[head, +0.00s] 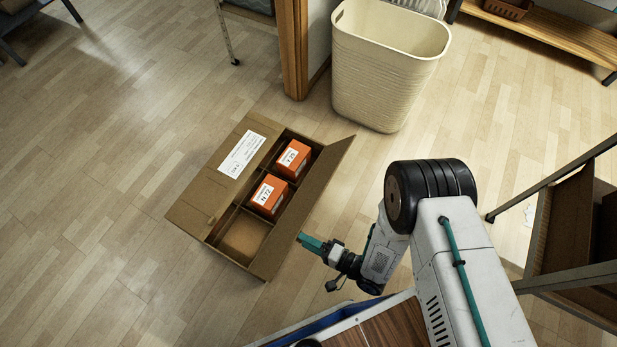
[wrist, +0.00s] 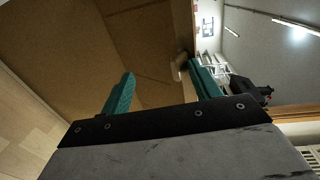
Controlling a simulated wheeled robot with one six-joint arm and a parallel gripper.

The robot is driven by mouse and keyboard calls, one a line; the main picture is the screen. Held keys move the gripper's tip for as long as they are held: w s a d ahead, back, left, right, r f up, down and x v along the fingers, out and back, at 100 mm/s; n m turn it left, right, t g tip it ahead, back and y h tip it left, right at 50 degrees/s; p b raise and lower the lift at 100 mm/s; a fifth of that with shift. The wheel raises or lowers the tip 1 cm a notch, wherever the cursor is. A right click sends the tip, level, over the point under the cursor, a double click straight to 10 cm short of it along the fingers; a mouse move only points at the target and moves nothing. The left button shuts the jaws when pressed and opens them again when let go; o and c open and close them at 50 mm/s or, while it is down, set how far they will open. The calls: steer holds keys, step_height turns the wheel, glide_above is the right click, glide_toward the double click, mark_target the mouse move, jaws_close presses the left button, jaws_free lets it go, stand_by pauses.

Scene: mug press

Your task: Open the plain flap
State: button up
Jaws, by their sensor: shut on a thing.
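A cardboard box (head: 232,252) stands on the floor. Its plain flap (head: 318,190) is on the right side, raised and leaning outward. The flap with a white label (head: 243,152) is on the left side. Two orange boxes (head: 292,159) (head: 268,195) sit in compartments between the flaps. The nearest compartment shows only a brown surface (head: 244,236). My gripper (head: 304,240) is at the outer edge of the plain flap, near its lower end in the head view. In the wrist view, the teal fingers (wrist: 163,72) stand apart with cardboard between them, shut on the plain flap; the exact contact is hard to see.
A cream basket (head: 385,70) stands beyond the box, next to a wooden post (head: 293,45). A dark shelf unit (head: 575,225) is at the right. The floor left of the box is clear.

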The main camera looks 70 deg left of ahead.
steer(key=v, duration=0.7)
steer(key=shift+d, duration=0.15)
steer(key=shift+c, duration=1.2)
steer(key=shift+w, duration=0.1)
